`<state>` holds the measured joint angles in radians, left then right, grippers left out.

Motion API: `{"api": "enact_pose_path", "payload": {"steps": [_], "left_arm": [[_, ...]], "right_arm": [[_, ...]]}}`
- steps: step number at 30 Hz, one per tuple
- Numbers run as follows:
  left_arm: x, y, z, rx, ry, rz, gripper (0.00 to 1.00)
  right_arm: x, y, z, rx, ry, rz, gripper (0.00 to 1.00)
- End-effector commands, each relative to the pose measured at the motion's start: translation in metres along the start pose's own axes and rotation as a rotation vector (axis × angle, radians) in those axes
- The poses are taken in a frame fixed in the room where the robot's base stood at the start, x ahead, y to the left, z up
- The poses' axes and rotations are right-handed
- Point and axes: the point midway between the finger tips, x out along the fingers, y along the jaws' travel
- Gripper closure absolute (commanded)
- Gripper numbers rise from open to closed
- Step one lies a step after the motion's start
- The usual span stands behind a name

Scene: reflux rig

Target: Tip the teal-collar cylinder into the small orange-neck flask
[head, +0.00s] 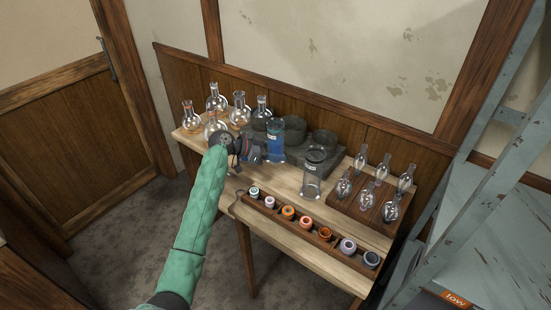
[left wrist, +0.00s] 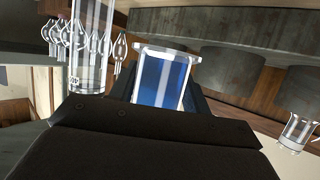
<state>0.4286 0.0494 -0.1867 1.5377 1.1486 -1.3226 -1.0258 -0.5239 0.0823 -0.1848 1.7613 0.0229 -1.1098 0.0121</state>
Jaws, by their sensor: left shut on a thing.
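A clear glass cylinder with blue liquid (head: 276,141) stands upright at the middle of the bench; a teal collar on it cannot be made out. My left gripper (head: 257,150) is shut on it from the left side. In the left wrist view the cylinder (left wrist: 164,82) sits between the fingers, its rim clear and open. A small flask with an orange-tinted neck (head: 190,117) stands at the bench's left end, left of my gripper. Other flasks beside it, such as one with an orange band (head: 239,109), look alike and are small in view. My right gripper is not in view.
An empty clear cylinder (head: 314,172) stands right of the held one. Dark round heating mantles (head: 293,130) are behind. A wooden rack of coloured rings (head: 306,222) runs along the front edge. A wooden stand with glass bulbs (head: 345,204) is at the right.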

Motion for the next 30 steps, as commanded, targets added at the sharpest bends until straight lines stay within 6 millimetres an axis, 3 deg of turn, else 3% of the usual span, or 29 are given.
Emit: {"api": "enact_pose_path", "payload": {"steps": [14,22,30], "left_arm": [[-0.007,0.000,-0.015,0.000,0.000,-0.007,0.84],[-0.021,0.011,0.002,-0.060,0.001,-0.145,0.84],[-0.062,0.028,0.027,-0.177,0.001,-0.435,0.84]], "right_arm": [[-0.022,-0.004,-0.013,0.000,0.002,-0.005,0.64],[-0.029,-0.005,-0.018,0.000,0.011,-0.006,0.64],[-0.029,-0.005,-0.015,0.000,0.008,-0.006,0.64]]}}
